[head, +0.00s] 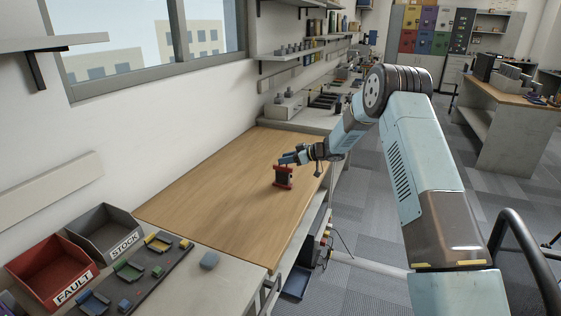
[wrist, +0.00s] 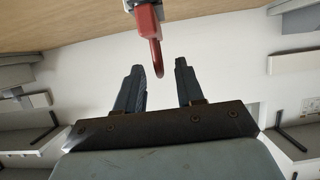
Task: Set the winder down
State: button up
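The winder (head: 284,177) is a small red frame with a dark middle. It stands upright on the wooden bench top (head: 225,185), near its right edge. My gripper (head: 290,158) is just above and beside it in the head view. In the wrist view my gripper (wrist: 158,66) is open, its two dark fingers apart. The rest of the winder is cut off by the top of the wrist view.
A red FAULT bin (head: 52,270), a grey STOCK bin (head: 104,232) and a dark board with coloured parts (head: 135,280) stand at the near left. Most of the wooden top is clear.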

jog(key=v, duration=0.8)
jog(key=d+r+m+t+h, duration=0.2)
jog(key=d+r+t+h, duration=0.15)
jog(key=r, duration=0.55)
jog(key=d+r+m+t+h, duration=0.2)
jog(key=d+r+t, duration=0.15)
jog(key=r, duration=0.55)
jog(key=s+d+r+m+t+h, duration=0.1)
jog(key=s+d+r+m+h, duration=0.45)
jog(key=s+d+r, duration=0.65)
jog(key=s+d+m+g+h, duration=0.3)
jog(key=s+h, duration=0.1)
jog(key=s, duration=1.8)
jog(key=s+a+f+g+y, duration=0.1)
jog(key=s+f+g, duration=0.1)
jog(key=s, duration=0.8)
jog(key=s+a+f+m+g+y, duration=0.1)
jog(key=s+f, duration=0.3)
jog(key=s, duration=0.7)
jog(key=shift+s+a+g, duration=0.35)
jog(key=shift+a+g, duration=0.15)
